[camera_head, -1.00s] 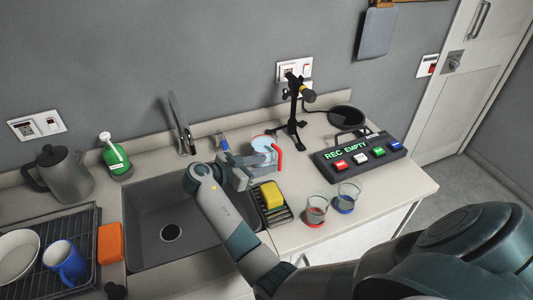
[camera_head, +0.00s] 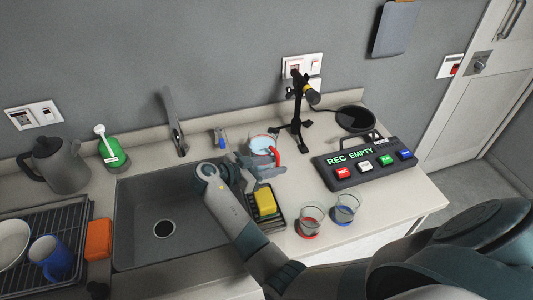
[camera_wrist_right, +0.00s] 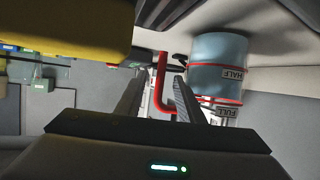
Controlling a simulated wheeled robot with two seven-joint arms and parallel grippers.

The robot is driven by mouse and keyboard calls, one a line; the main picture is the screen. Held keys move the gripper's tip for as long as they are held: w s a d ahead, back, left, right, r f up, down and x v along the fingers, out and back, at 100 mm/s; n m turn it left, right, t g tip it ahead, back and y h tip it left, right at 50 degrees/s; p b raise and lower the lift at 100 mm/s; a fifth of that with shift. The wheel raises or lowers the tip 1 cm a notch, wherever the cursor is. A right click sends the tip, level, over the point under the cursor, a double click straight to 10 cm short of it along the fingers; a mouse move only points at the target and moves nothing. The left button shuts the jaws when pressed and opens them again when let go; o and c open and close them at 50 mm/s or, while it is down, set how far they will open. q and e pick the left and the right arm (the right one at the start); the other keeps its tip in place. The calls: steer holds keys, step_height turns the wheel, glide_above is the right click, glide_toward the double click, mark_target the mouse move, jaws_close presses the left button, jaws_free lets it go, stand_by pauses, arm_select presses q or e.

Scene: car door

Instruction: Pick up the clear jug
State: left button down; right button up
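The clear jug (camera_head: 262,143) with a red handle (camera_head: 276,156) stands on the counter behind the yellow sponge. In the right wrist view the jug (camera_wrist_right: 218,62) looks light blue inside, with red bands and HALF and FULL labels. My right gripper (camera_head: 262,170) is at the front of the jug, partly hiding its lower part. In the wrist view the right gripper (camera_wrist_right: 158,85) is open, with the red handle (camera_wrist_right: 161,82) showing between its fingers; I cannot tell whether they touch it. My left gripper is not in view.
A yellow sponge (camera_head: 265,202) sits on a dark rack just in front of the right gripper. Two small cups (camera_head: 310,220) (camera_head: 345,209) stand to the right. A black stand (camera_head: 298,112) rises behind the jug's right side. The sink (camera_head: 160,225) lies to the left.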

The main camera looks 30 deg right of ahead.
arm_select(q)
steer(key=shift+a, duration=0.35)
arm_select(e)
steer(key=shift+d, duration=0.1)
steer(key=c, duration=0.9)
jaws_close()
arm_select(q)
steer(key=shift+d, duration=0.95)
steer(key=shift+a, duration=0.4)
arm_select(e)
steer(key=shift+w+r, duration=0.1)
